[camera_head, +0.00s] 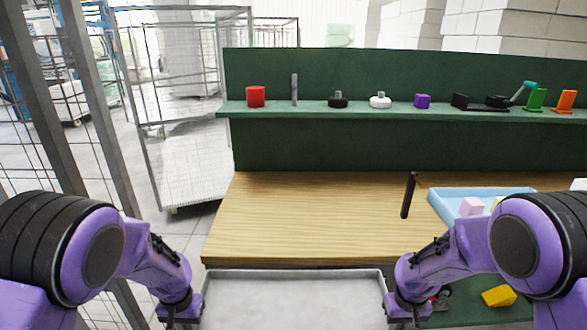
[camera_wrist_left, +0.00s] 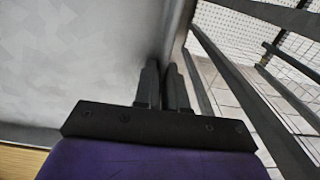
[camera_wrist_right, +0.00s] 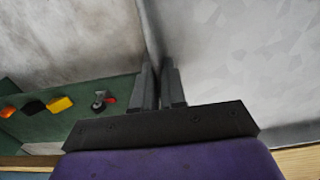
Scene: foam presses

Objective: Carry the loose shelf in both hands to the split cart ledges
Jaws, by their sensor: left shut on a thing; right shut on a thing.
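The loose shelf (camera_head: 290,300) is a flat grey panel with a raised rim, seen at the bottom of the head view in front of the wooden table. My left gripper (camera_wrist_left: 163,66) is shut on its left rim, and my right gripper (camera_wrist_right: 157,66) is shut on its right rim. The shelf's surface fills much of the left wrist view (camera_wrist_left: 80,60) and shows in the right wrist view (camera_wrist_right: 235,60). It looks roughly level; its near edge is cut off. A wire-mesh cart (camera_head: 185,175) stands behind at the left. I cannot make out split ledges.
A green rack (camera_head: 300,150) behind holds several small items. A mesh fence (camera_head: 90,100) stands close at left. Floor shows between fence and table.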

